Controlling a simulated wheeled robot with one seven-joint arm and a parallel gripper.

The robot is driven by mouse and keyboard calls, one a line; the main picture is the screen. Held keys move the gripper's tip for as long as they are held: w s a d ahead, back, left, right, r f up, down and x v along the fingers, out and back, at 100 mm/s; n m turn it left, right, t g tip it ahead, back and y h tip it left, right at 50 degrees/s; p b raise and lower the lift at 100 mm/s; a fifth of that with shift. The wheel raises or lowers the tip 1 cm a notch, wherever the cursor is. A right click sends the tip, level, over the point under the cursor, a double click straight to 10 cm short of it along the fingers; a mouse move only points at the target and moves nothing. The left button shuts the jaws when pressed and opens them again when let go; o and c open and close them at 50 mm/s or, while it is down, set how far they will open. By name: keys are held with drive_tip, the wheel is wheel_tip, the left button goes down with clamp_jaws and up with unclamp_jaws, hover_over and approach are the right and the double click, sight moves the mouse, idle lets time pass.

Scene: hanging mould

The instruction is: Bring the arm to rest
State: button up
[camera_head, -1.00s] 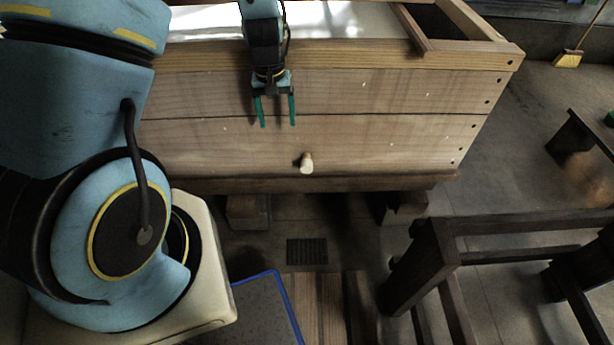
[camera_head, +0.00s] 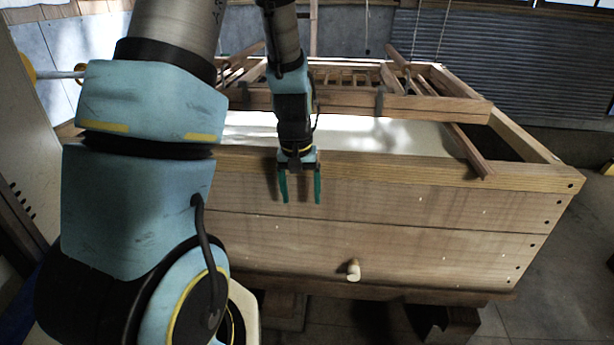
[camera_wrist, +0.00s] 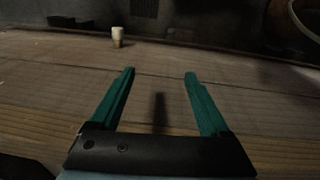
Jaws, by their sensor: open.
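My gripper (camera_head: 300,188) hangs fingers-down in front of the front wall of a wooden vat (camera_head: 400,215), near its top edge. Its two green fingers are apart with nothing between them. In the wrist view my gripper (camera_wrist: 160,85) is also open and empty, with the plank wall beyond it. A small pale plug (camera_head: 353,270) sticks out low on the vat wall, below and right of the fingers; it also shows in the wrist view (camera_wrist: 117,36). I cannot tell whether the fingers touch the wall.
A wooden frame (camera_head: 440,108) with slats lies across the top of the vat, over a pale surface (camera_head: 370,135). Cords (camera_head: 443,35) hang above it. A corrugated wall (camera_head: 520,60) stands behind. Open floor (camera_head: 570,270) lies to the right.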

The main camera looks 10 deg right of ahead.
drive_tip(key=s+a+r+n+t+p, duration=0.1)
drive_tip(key=s+a+r+p, duration=0.2)
drive_tip(key=s+a+r, duration=0.4)
drive_tip(key=a+r, duration=0.6)
drive_tip(key=a, duration=0.1)
drive_tip(key=shift+a+n, duration=0.3)
drive_tip(key=shift+a, duration=0.1)
